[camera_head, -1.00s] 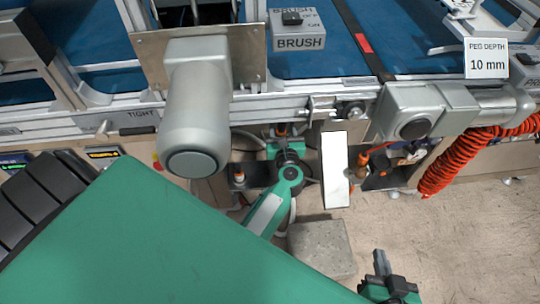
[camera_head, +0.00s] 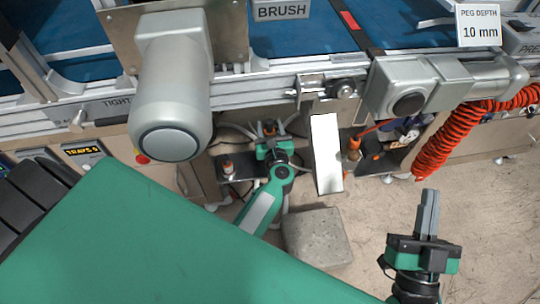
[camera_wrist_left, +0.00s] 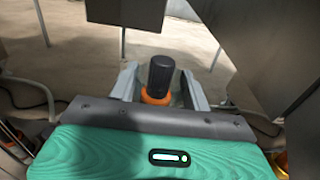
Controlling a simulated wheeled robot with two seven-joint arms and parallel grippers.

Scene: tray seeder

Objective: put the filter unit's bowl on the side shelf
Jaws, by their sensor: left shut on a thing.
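My left gripper (camera_head: 270,132) is under the conveyor's front edge in the head view. In the left wrist view its two grey fingers (camera_wrist_left: 158,88) are shut on a black-topped cylinder (camera_wrist_left: 161,72) with an orange collar. I cannot tell for sure that this is the filter unit's bowl; its lower part is hidden by the gripper. My right gripper (camera_head: 428,212) is at the lower right, over open floor, empty, with its fingers together and pointing up.
A white upright panel (camera_head: 326,155) stands just right of the left gripper. Beyond it is another dark shelf (camera_head: 385,164) with an orange-and-dark item (camera_head: 354,148). A red coiled hose (camera_head: 450,135) hangs at the right. A grey block (camera_head: 317,238) lies on the floor. The floor at right is clear.

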